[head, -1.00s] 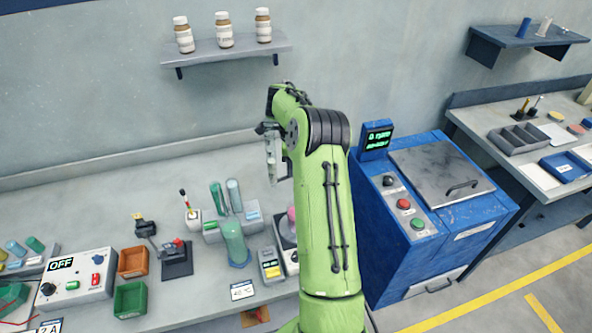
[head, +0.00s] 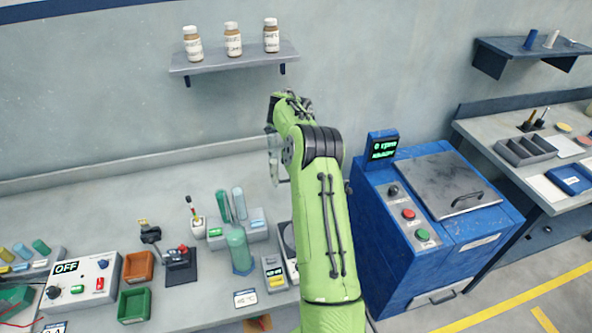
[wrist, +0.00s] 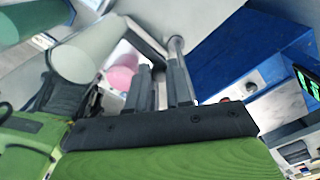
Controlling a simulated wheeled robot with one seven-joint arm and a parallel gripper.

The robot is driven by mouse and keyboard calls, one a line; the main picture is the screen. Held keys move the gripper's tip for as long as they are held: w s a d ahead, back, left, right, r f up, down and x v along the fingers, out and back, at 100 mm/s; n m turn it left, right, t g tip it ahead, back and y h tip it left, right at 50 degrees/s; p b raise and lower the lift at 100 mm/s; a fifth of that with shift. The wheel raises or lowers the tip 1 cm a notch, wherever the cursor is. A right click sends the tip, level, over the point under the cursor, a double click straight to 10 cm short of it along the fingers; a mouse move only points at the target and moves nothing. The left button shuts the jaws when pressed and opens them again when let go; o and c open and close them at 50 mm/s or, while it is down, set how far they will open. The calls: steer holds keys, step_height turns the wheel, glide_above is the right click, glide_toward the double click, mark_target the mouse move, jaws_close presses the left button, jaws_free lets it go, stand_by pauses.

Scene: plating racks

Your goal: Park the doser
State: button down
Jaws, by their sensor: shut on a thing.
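My gripper (head: 272,135) is at the arm's far end, raised above the back of the left bench. It seems shut on the doser (head: 274,166), a pale, translucent, slim body that hangs below it, partly hidden by my arm. In the wrist view, the dark gripper fingers (wrist: 160,88) stand beside a metal rod. A pale grey-green cylinder (wrist: 85,52) shows left of them; I cannot tell if it is the doser. A pink rounded thing (wrist: 122,72) lies beyond. Which place on the bench is the doser's parking spot is not clear.
The bench holds a green bottle (head: 240,250), a tube rack (head: 252,229), a black stand (head: 180,267), orange (head: 138,268) and green (head: 134,306) bins and a control box (head: 85,284). A blue machine (head: 400,275) stands right of my arm. A bottle shelf (head: 235,60) hangs above.

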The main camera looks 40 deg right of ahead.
steer(key=c, duration=1)
jaws_free()
step_height(320, 180, up, 16)
steer(key=p, duration=0.4)
steer(key=shift+f, duration=0.1)
